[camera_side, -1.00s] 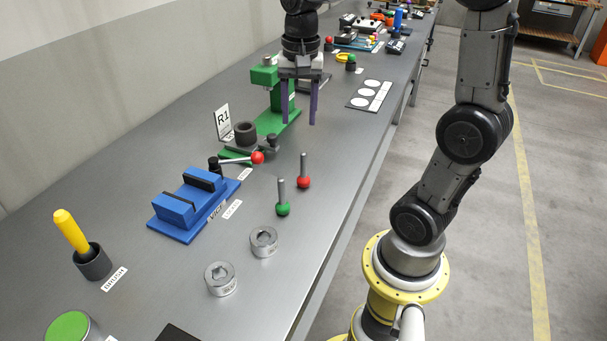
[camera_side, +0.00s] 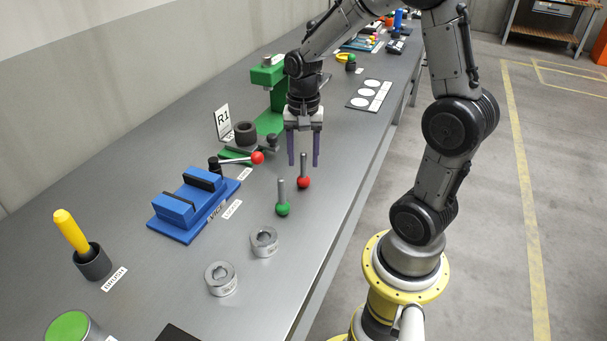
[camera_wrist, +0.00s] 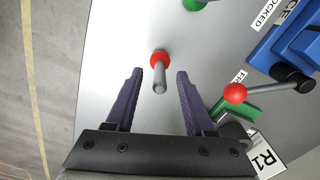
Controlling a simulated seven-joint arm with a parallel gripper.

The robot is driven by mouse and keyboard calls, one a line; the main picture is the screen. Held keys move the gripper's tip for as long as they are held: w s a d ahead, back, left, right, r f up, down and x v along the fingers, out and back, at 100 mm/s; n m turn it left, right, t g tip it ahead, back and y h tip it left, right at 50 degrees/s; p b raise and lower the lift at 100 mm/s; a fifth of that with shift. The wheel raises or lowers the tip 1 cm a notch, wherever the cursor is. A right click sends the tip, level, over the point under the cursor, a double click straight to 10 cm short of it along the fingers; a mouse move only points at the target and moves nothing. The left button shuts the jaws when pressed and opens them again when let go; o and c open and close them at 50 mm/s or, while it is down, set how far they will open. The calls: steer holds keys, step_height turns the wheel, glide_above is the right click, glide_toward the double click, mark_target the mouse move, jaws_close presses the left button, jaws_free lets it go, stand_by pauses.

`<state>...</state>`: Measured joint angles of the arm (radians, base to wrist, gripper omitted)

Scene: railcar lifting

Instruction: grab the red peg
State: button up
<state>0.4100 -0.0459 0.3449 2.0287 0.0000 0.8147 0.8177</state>
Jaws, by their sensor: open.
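The red peg (camera_side: 303,173) stands upright on the bench, a grey shaft on a red ball. In the wrist view the red peg (camera_wrist: 159,74) lies between and just beyond the fingertips. My gripper (camera_side: 303,163) is open, with its purple fingers pointing down, and nothing is held. In the side view its fingertips are around the height of the peg's shaft, one to each side in the picture. Whether the shaft is fully between the fingers in depth is hard to tell. In the wrist view my gripper (camera_wrist: 157,73) shows both fingers apart from the peg.
A green peg (camera_side: 282,197) stands close by, with two grey collars (camera_side: 264,241) in front. A red-knobbed lever (camera_side: 257,158) and a blue vise (camera_side: 190,207) are to the left. A green press (camera_side: 268,75) is behind. The bench is clear to the right.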

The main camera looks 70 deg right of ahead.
mark_target(304, 170)
steer(key=shift+f, duration=1.45)
steer(key=shift+c, duration=0.3)
jaws_close()
